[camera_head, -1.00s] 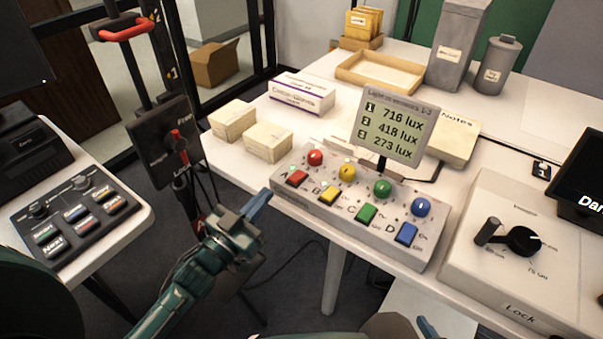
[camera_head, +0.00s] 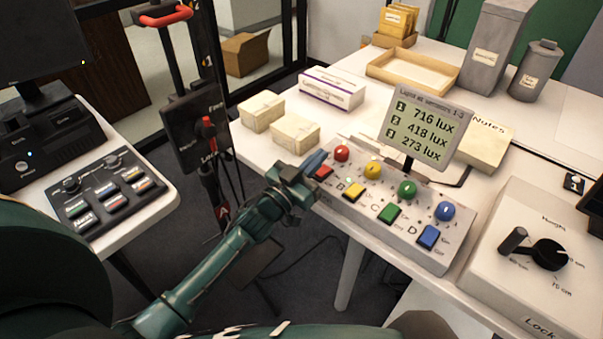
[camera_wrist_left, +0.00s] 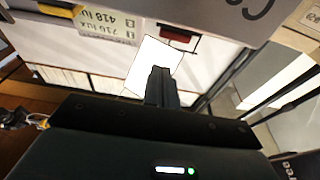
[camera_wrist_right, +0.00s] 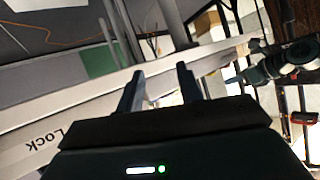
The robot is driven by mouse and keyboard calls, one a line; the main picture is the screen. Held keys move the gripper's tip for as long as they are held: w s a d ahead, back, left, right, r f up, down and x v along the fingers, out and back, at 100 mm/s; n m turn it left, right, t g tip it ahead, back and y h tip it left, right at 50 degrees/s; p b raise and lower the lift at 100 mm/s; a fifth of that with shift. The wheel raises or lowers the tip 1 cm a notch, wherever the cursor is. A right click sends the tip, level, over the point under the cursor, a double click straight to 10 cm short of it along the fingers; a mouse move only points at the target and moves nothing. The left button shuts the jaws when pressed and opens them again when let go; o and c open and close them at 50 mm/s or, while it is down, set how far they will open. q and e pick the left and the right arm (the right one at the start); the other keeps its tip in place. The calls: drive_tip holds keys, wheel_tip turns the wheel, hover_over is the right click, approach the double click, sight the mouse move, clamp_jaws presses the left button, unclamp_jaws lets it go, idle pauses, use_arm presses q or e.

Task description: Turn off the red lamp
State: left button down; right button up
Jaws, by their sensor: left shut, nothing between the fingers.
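A light-grey control box (camera_head: 445,255) on the table carries a row of round coloured knobs and a row of square buttons. The round red knob (camera_head: 341,153) is at its left end, with the square red button (camera_head: 324,172) in front of it. I cannot tell which part is lit. My left gripper (camera_head: 316,161) is shut and empty, its tip close beside the red button; I cannot tell whether they touch. A red piece (camera_wrist_left: 178,34) shows beyond its fingers in the left wrist view. My right gripper (camera_wrist_right: 158,88) is open and empty in the right wrist view.
A display (camera_head: 420,127) reading 716, 418 and 273 lux stands behind the box. Pale small boxes (camera_head: 295,132) sit left of it. A dial unit (camera_head: 530,250) is on the right. A black stand with a red lever (camera_head: 195,130) stands left of my left arm.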

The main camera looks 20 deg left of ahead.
sight(322, 171)
use_arm(q)
drive_tip(key=f, duration=0.3)
drive_tip(key=shift+s+a+f, duration=0.1)
drive_tip(key=shift+s+f, duration=0.25)
drive_tip(key=shift+s, duration=0.05)
drive_tip(key=shift+f, duration=0.1)
use_arm(e)
drive_tip(key=shift+w, duration=0.1)
